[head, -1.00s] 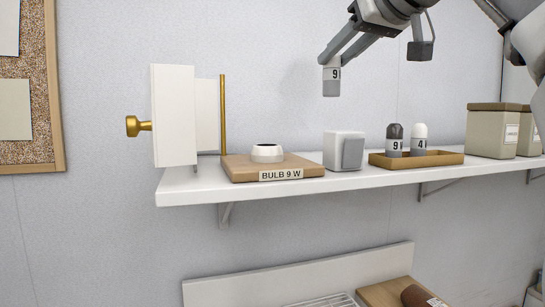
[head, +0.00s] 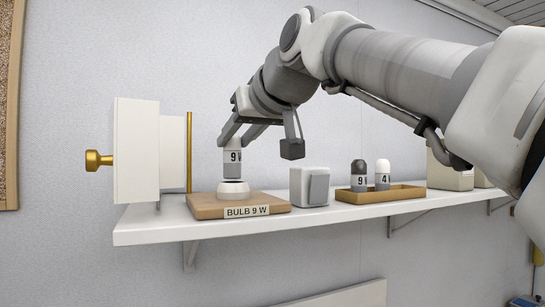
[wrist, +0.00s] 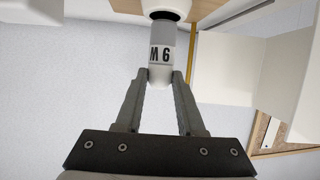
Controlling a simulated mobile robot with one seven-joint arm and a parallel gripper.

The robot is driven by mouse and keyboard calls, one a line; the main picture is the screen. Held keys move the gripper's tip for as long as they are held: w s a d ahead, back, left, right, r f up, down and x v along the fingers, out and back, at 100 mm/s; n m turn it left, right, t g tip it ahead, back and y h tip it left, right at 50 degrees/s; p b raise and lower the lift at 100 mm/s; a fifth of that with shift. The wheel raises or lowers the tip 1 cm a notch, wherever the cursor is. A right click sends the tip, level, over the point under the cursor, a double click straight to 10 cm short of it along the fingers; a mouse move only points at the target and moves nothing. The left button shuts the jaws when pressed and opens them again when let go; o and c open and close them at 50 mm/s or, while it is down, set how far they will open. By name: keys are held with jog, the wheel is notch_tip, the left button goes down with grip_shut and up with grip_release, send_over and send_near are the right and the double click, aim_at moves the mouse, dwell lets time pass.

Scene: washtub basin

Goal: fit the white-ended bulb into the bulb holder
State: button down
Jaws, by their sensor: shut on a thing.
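My gripper (head: 236,138) is shut on the white-ended bulb (head: 232,158), which has a white end, a "9 W" label and a grey lower part. The bulb hangs upright, grey part down, just above the bulb holder. The holder (head: 232,189) is a white ring on a wooden block labelled "BULB 9 W". In the wrist view my fingers (wrist: 160,77) grip the bulb's white end (wrist: 159,75), and its label reads upside down. The grey part points at the holder's dark opening (wrist: 166,14). I cannot tell whether they touch.
A tan tray (head: 384,196) at the right holds a dark-ended 9 W bulb (head: 359,174) and a white-ended 4 W bulb (head: 382,176). A white switch box (head: 310,187) stands between tray and block. A brass rod (head: 189,150) and white panel (head: 137,150) stand left on the shelf (head: 160,228).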

aim_at(236, 156)
notch_tip(236, 156, down, 3)
jog(key=shift+s, duration=0.15)
jog(key=c, duration=0.5)
grip_release()
jog(key=shift+w, duration=0.25)
jog(key=shift+s, duration=0.1)
jog(key=shift+r, duration=0.1)
jog(key=b+v, duration=0.1)
jog(key=v, duration=1.1)
jog(key=shift+b, duration=0.4)
